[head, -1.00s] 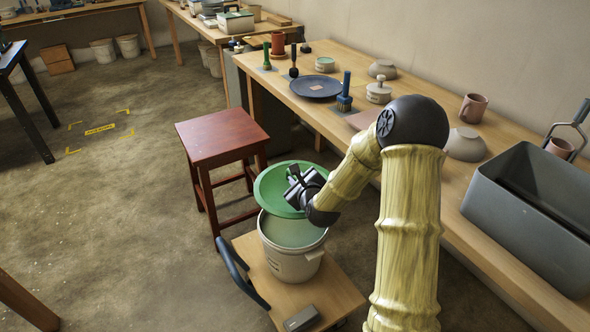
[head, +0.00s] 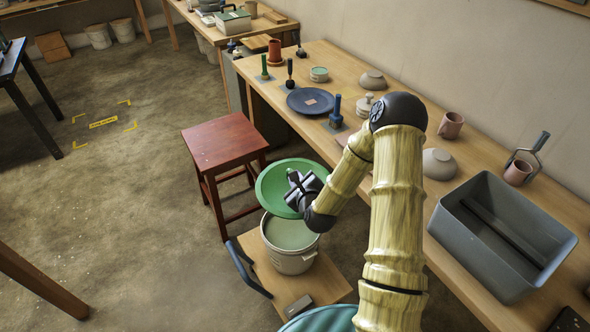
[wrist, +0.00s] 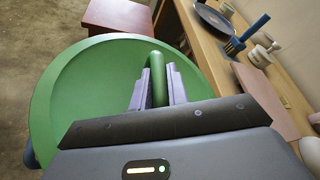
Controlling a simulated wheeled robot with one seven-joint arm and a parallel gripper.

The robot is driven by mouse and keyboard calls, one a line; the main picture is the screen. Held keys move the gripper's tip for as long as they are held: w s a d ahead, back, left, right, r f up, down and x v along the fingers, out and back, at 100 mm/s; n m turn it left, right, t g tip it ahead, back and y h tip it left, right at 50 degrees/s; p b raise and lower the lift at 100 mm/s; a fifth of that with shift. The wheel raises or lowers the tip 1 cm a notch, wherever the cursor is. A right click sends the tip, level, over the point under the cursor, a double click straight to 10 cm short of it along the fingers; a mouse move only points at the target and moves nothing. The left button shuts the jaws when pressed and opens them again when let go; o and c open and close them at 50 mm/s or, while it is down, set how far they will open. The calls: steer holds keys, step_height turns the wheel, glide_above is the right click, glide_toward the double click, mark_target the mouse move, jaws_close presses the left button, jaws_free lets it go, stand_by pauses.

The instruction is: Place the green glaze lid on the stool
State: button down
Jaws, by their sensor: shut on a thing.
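The green glaze lid (head: 270,187) is a round green disc with an upright bar handle (wrist: 172,82). My gripper (head: 300,187) is shut on that handle, with a finger on each side of it in the wrist view (wrist: 157,90). The lid is held tilted above and slightly behind the open bucket (head: 290,262), which shows pale green glaze inside. The red-brown stool (head: 222,141) stands just left of and behind the lid; its top looks bare. The stool also shows at the top of the wrist view (wrist: 115,14). The lid is apart from the stool top.
The bucket stands on a low wooden trolley (head: 325,277) with a dark handle. The long workbench (head: 400,92) on the right carries a dark blue plate (head: 310,101), brushes, bowls, mugs and a grey bin (head: 500,237). Open floor lies left of the stool.

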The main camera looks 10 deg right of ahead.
steer(key=s+r+p, duration=0.3)
steer(key=r+p, duration=0.4)
steer(key=p, duration=0.3)
steer(key=s+r+p, duration=0.3)
steer(key=r+p, duration=0.5)
steer(key=p, duration=0.3)
steer(key=shift+s+a+r+m+h, duration=0.15)
steer(key=shift+s+a+m+h, duration=0.15)
steer(key=shift+m+h, duration=0.1)
steer(key=shift+w, duration=0.1)
